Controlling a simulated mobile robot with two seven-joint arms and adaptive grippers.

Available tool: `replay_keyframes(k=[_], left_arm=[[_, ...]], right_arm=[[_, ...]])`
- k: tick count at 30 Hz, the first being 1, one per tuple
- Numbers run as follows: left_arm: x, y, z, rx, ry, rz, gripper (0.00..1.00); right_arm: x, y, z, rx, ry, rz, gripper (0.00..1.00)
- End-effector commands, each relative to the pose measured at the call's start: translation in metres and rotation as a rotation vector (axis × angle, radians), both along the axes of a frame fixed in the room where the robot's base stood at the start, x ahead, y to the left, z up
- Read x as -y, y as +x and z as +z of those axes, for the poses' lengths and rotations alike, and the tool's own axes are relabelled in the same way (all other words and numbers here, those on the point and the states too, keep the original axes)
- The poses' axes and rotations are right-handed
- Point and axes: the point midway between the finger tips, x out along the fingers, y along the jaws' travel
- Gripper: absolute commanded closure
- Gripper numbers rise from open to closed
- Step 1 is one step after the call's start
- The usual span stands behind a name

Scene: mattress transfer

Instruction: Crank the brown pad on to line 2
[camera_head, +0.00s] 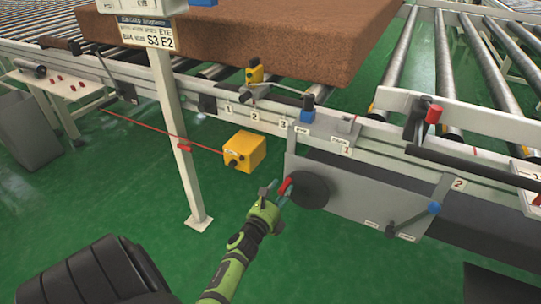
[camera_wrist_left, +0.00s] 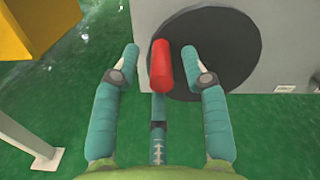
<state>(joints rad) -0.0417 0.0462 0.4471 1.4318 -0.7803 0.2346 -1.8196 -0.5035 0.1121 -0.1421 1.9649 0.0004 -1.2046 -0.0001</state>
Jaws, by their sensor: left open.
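The brown pad (camera_head: 240,35) lies on the roller conveyor at the back. A dark round crank wheel (camera_head: 311,190) sits on the grey panel (camera_head: 355,195) below the conveyor rail. Its red handle (camera_head: 286,186) sticks out at the wheel's left side. My left gripper (camera_head: 274,194) is open at the red handle. In the left wrist view the red handle (camera_wrist_left: 161,65) lies between the open teal fingers, with gaps on both sides, in front of the dark wheel (camera_wrist_left: 225,60). My right gripper is not in view.
A white post (camera_head: 180,140) with a sign stands left of the panel. A yellow box (camera_head: 245,151) with a red cord hangs beside it. A blue-knobbed lever (camera_head: 433,208) is on the panel's right. Plates numbered 1, 2 and 3 mark the rail. Green floor is clear in front.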

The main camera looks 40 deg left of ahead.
Motion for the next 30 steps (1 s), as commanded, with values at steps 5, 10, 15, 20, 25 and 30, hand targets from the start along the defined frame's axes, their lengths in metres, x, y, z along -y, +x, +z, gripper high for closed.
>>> replay_keyframes(k=[5, 10, 15, 20, 25, 30], left_arm=[[0.011, -0.040, -0.001, -0.003, 0.000, 0.002, 0.55], [0.019, -0.072, 0.000, -0.002, -0.001, 0.004, 0.55], [0.024, -0.090, 0.001, 0.001, -0.001, 0.004, 0.55], [0.025, -0.095, 0.001, 0.002, 0.000, 0.003, 0.55], [0.026, -0.095, 0.001, 0.002, 0.000, 0.003, 0.55], [0.026, -0.095, 0.001, 0.002, 0.000, 0.003, 0.55]], right_arm=[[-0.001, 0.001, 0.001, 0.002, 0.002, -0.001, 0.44], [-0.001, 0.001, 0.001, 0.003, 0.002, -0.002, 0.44], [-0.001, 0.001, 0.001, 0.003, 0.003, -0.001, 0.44], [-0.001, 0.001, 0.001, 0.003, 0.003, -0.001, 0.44], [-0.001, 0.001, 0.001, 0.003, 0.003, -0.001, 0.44], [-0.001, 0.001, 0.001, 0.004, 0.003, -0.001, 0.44]])
